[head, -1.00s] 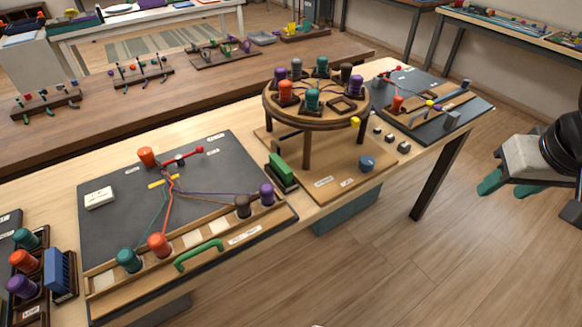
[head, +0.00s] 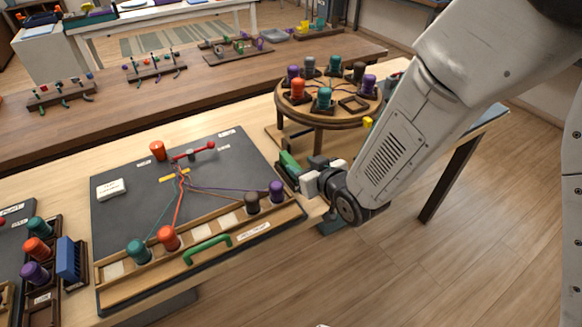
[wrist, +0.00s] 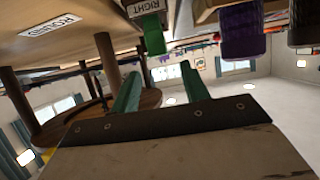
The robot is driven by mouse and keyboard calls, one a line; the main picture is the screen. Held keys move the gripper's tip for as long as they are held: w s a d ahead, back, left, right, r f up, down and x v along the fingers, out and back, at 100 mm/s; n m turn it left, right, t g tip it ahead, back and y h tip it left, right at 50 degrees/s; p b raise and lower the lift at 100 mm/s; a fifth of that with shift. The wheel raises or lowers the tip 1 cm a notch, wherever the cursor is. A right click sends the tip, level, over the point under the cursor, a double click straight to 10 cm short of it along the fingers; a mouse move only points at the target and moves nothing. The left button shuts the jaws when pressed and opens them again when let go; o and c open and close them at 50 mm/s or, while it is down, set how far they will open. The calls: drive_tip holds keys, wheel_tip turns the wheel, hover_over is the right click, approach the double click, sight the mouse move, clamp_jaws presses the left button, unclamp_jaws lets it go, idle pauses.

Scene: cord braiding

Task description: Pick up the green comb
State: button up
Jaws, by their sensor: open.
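The green comb (head: 289,161) stands upright in a dark holder at the right end of the near board, beside the round stand, in the head view. In the wrist view, a green block, seemingly the comb (wrist: 153,36), hangs below a RIGHT label, beyond and slightly above the fingertips in the picture. My gripper (wrist: 160,70) is open, with its two green fingers apart and nothing between them. In the head view my gripper (head: 308,181) is just right of the comb, its fingertips largely hidden. Contact with the comb is not visible.
The round braiding stand (head: 330,112) with coloured bobbins rises just behind my gripper. Purple (head: 276,191) and brown bobbins (head: 252,202) sit close to its left. A green handle (head: 207,249) lies on the board's front. A blue comb (head: 70,260) is at far left. The floor at right is open.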

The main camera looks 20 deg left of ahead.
sight(292, 162)
drive_tip(key=x, duration=0.7)
drive_tip(key=shift+s+f, duration=0.15)
drive_tip(key=shift+f, duration=0.2)
clamp_jaws()
